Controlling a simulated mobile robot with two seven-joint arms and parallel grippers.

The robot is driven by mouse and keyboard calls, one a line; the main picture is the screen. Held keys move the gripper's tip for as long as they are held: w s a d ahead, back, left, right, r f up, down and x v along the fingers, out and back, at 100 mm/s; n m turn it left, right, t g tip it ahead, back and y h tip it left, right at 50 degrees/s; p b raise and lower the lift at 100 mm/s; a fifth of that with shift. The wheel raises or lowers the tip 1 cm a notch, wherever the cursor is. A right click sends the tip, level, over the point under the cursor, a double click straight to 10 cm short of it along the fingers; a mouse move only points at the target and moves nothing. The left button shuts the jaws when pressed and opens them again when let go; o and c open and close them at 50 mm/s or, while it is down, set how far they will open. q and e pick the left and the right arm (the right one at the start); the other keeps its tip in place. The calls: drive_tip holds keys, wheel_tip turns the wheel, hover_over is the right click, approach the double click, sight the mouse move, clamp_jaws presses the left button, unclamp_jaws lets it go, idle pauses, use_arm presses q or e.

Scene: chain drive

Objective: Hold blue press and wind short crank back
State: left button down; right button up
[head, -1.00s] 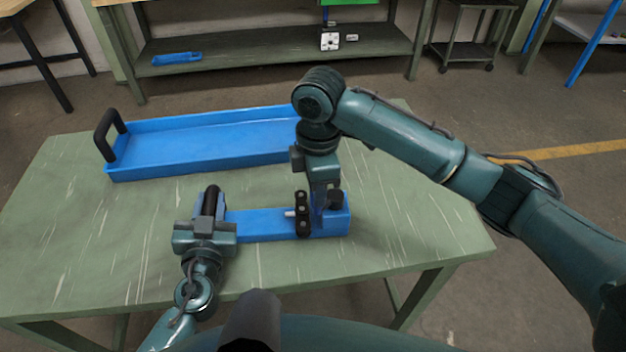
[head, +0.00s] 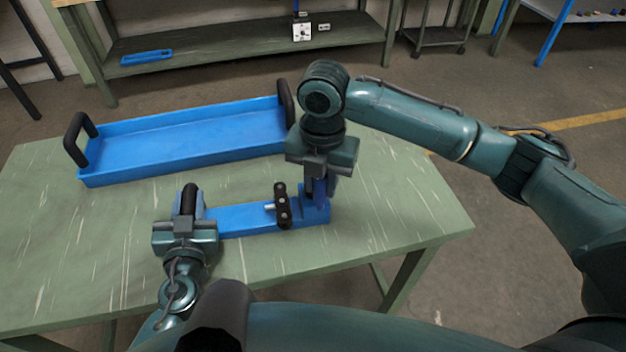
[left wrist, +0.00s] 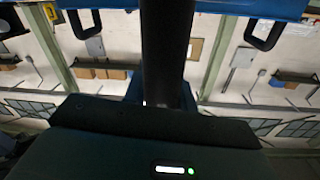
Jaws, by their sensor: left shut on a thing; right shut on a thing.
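The blue press (head: 247,218) lies along the front of the green table, a long low base with an upright black handle (head: 189,199) at its left end. My left gripper (head: 187,218) is shut around this handle, which also fills the middle of the left wrist view (left wrist: 165,50). A black linked piece with round studs (head: 283,206) stands near the base's right end, with a pale pin on its left. My right gripper (head: 318,186) points down at the right end and is shut on a part there, apparently the short crank, mostly hidden by the jaws.
A blue tray (head: 85,178) with two black end handles lies behind the press. The table (head: 75,245) is clear at left and right. A shelf bench (head: 230,42) with a blue item stands beyond, across the floor.

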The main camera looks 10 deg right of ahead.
use_arm(q)
drive_tip(key=shift+a+f, duration=0.1)
drive_tip(key=shift+a, duration=0.05)
use_arm(e)
drive_tip(key=shift+w+d+n, duration=0.55)
drive_tip(key=shift+d+n, duration=0.25)
drive_tip(key=shift+n, duration=1.45)
drive_tip(key=shift+w+d+n, duration=0.6)
drive_tip(key=shift+d+n, duration=0.2)
drive_tip(key=shift+n, duration=1.5)
drive_tip(key=shift+w+d+n, duration=0.55)
drive_tip(key=shift+d+n, duration=0.25)
drive_tip(key=shift+n, duration=1.45)
drive_tip(key=o, duration=1)
drive_tip(key=shift+r, duration=0.1)
wheel_tip(320, 180, up, 12)
drive_tip(key=shift+f, duration=0.1)
